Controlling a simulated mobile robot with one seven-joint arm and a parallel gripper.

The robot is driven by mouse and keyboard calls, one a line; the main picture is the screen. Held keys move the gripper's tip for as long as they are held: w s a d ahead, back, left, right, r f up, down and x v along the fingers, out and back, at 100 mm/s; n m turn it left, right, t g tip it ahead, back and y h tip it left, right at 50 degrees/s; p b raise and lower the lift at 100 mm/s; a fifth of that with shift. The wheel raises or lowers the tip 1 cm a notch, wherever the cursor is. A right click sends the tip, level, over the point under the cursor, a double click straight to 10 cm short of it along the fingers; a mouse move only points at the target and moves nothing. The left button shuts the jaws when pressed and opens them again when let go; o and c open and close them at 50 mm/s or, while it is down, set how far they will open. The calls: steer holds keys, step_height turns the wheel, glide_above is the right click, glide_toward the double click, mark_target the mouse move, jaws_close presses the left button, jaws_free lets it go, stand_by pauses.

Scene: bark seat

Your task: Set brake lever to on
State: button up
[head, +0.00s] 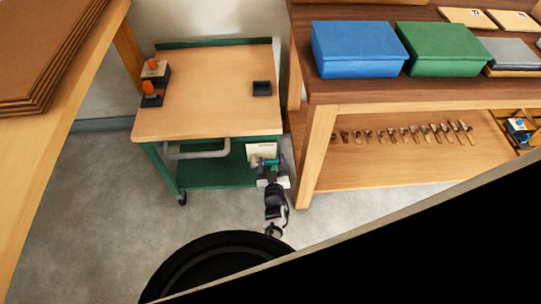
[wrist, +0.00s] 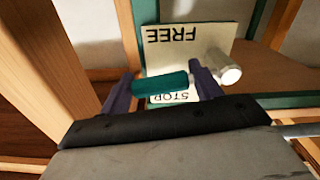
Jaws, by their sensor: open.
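A cream plate (head: 262,150) is on the right front corner of the green trolley. It also shows in the wrist view (wrist: 163,52), lettered FREE and, lower in the picture, STOP, both upside down. The brake lever's teal handle (wrist: 160,84) lies nearly level across the plate, just above the STOP lettering in the picture; it shows small in the head view (head: 271,162). A silver cylinder (wrist: 224,68) sticks out right of the handle. My gripper (wrist: 163,88) is open, with a finger at each end of the handle; contact cannot be told. It is at the plate in the head view (head: 270,176).
The trolley's wooden top (head: 205,100) carries two orange-handled items (head: 152,80) and a small black tray (head: 262,88). A wooden bench (head: 330,95) with blue (head: 358,50) and green (head: 440,50) boxes stands close on the right. Open floor (head: 95,210) lies front left.

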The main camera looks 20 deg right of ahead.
steer(key=c, duration=1.1)
steer(key=shift+r, duration=0.1)
